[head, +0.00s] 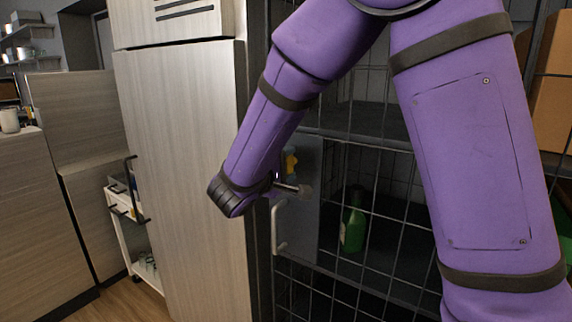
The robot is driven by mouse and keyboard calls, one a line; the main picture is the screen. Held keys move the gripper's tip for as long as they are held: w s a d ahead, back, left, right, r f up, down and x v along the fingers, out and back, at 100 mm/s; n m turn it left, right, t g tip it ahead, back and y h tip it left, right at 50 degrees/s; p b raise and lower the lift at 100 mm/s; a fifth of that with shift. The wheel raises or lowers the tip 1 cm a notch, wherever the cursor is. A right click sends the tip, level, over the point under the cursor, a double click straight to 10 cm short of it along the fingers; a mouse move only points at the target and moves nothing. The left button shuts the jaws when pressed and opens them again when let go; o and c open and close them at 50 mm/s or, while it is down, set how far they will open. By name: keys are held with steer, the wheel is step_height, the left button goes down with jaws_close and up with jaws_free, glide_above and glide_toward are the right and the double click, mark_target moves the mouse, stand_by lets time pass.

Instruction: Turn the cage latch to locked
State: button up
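The cage (385,205) is a dark wire-mesh locker with shelves, and its front is upright and appears closed. A yellow latch piece (291,163) shows on the grey plate (305,222) at the cage's left edge. My purple arm reaches down from above and hides part of the plate and latch area. My gripper (303,190) shows only in part beyond the wrist, pointing right, just below the yellow piece. I cannot tell whether it touches anything, how its fingers stand, or which way the latch is turned.
A pale vertical handle (278,230) is below the gripper on the plate. A green bottle (353,222) stands inside the cage. A tall wooden cabinet (185,170) is close on the left, with a white trolley (135,230) beyond it. Cardboard boxes (552,100) are at the right.

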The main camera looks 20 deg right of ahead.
steer(key=o, duration=0.4)
steer(key=v, duration=1)
steer(key=shift+s+a, duration=0.25)
steer(key=shift+a, duration=0.05)
steer(key=shift+d, duration=0.1)
steer(key=s+d+r+m+g+y, duration=0.2)
steer(key=s+d+m+g+y, duration=0.2)
steer(key=s+d+g, duration=0.85)
steer(key=s+d+r+m+t+y, duration=0.1)
steer(key=s+m+t+y, duration=0.1)
steer(key=s+y, duration=0.3)
steer(key=s+d+r+m+t+y, duration=0.1)
steer(key=s+t+y, duration=0.4)
steer(key=s, duration=0.1)
steer(key=shift+d+r+m+y, duration=0.3)
steer(key=shift+d+r+m, duration=0.05)
steer(key=shift+d+m, duration=0.05)
